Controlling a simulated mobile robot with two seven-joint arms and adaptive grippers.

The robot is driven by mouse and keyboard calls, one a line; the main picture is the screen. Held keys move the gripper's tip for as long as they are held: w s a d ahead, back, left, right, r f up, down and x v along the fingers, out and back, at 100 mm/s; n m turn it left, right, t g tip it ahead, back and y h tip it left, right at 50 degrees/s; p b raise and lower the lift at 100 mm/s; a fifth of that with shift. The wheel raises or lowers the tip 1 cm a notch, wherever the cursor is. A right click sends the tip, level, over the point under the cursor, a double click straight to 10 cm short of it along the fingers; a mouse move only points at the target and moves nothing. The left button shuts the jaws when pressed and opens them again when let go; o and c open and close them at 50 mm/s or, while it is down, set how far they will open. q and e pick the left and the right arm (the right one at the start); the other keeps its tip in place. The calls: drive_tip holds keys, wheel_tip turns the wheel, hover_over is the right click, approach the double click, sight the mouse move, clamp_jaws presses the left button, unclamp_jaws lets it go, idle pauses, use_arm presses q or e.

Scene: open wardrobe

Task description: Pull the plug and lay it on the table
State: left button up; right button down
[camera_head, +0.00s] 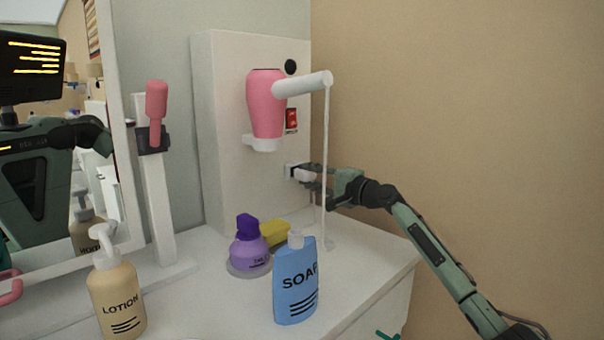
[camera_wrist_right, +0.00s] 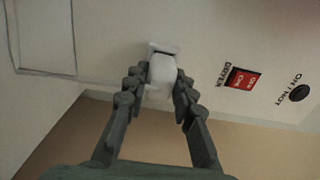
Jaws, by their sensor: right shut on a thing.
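The white plug (camera_head: 304,174) is at the socket (camera_head: 291,170) low on the white wall panel, under the red switch. My right gripper (camera_head: 308,180) reaches in from the right and is shut on the plug. In the right wrist view the plug (camera_wrist_right: 161,72) sits between both fingers (camera_wrist_right: 160,84), its front end at the socket (camera_wrist_right: 163,48). I cannot tell whether its pins are in the socket. The white table (camera_head: 215,305) is below. My left gripper is not in view, apart from a reflection of my body in the mirror.
A pink hair dryer (camera_head: 266,108) hangs on the panel, its white cord (camera_head: 325,170) dropping to the table. A blue soap bottle (camera_head: 296,282), purple bottle (camera_head: 249,246), yellow sponge (camera_head: 275,233) and lotion bottle (camera_head: 118,290) stand on the table. The table's right edge is free.

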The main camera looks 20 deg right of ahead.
drive_tip(key=shift+s+d+p, duration=0.25)
drive_tip(key=shift+s+p, duration=0.05)
drive_tip(key=shift+s, duration=0.4)
idle(0.5)
drive_tip(key=shift+s+d, duration=0.1)
drive_tip(key=shift+s, duration=0.1)
drive_tip(key=shift+p+v, duration=0.35)
drive_tip(key=shift+v, duration=1.35)
